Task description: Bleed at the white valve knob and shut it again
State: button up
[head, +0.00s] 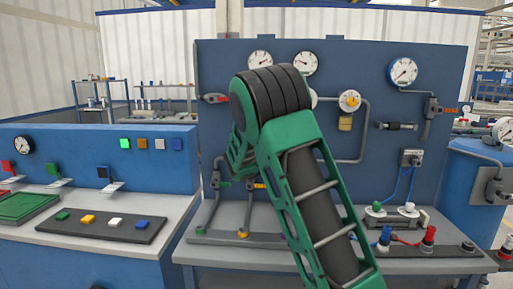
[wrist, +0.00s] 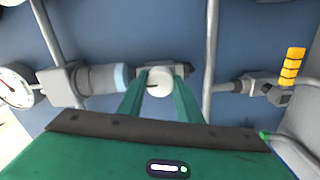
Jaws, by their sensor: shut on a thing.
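The white valve knob (wrist: 159,83) sits on a fitting in front of the blue panel, in the middle of the wrist view. A small dark mark shows on its face. My gripper (wrist: 160,74) has its two green fingers on either side of the knob and is shut on it. In the head view my green arm reaches up in front of the panel (head: 390,75) and bends over. It hides my gripper, and I cannot make out the white knob there.
In the wrist view a gauge (wrist: 14,86) and grey pipe (wrist: 211,50) flank the knob, with a yellow-handled valve (wrist: 292,67) at right. In the head view, gauges (head: 403,71) and pipes line the panel. A bench with buttons (head: 110,223) stands left.

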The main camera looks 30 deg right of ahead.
jog(key=shift+w+a+f, duration=0.1)
jog(key=shift+w+a, duration=0.1)
jog(key=shift+a, duration=0.3)
jog(key=o, duration=0.9)
jog(key=shift+o, duration=0.7)
jog(key=shift+s+d, duration=0.15)
jog(key=shift+d, duration=0.1)
jog(key=v, duration=1)
jog(key=shift+s+a, duration=0.2)
jog(key=shift+a, duration=0.1)
